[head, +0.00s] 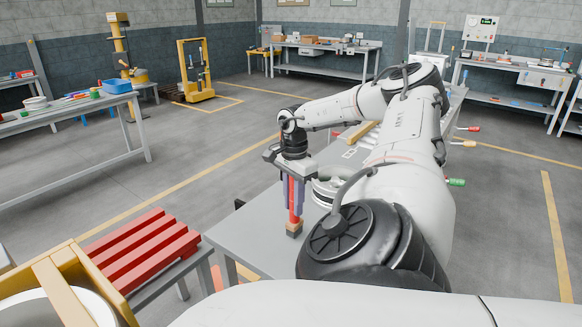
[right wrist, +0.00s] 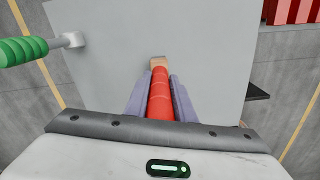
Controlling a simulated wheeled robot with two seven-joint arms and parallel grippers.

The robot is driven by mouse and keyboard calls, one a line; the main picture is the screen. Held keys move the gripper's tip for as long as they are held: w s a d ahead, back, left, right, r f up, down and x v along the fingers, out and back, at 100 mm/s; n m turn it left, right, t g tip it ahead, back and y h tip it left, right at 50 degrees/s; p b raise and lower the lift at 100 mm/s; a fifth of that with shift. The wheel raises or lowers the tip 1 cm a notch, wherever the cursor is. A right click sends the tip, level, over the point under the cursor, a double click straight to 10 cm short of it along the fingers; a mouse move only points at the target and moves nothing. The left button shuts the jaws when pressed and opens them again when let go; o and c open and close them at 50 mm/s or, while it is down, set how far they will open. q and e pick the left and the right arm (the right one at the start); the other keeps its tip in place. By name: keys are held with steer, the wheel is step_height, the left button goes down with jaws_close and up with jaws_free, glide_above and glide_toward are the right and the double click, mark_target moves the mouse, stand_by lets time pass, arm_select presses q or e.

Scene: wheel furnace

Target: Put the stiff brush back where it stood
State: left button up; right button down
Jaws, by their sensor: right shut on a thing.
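The stiff brush, with a red handle (head: 296,199) and a tan block-like head (head: 294,229), is upright in my right gripper (head: 293,202). Its purple-grey fingers are shut on both sides of the handle. In the right wrist view the red handle (right wrist: 160,95) lies between the fingers, with the tan head (right wrist: 158,63) beyond their tips. The brush is over the near part of the grey bench top (head: 245,232). I cannot tell whether the head touches the surface. My left gripper is out of view.
Red slats (head: 145,248) stand left of the bench. A yellow frame with a white round vessel (head: 55,308) is at the lower left. A green handle (right wrist: 22,50) sticks out by the bench edge. Bare bench top lies around the brush; my right arm hides much of the rest.

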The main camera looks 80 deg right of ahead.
steer(key=shift+f, duration=0.2)
steer(key=c, duration=1.4)
jaws_free()
steer(key=shift+c, duration=0.2)
steer(key=shift+o, duration=0.5)
steer(key=o, duration=0.5)
steer(key=shift+c, duration=0.2)
steer(key=shift+r, duration=6.3)
steer(key=shift+a+r, duration=0.1)
steer(key=shift+r, duration=0.65)
steer(key=w+a, duration=0.3)
steer(key=a, duration=0.4)
steer(key=w+a, duration=0.4)
steer(key=a, duration=0.3)
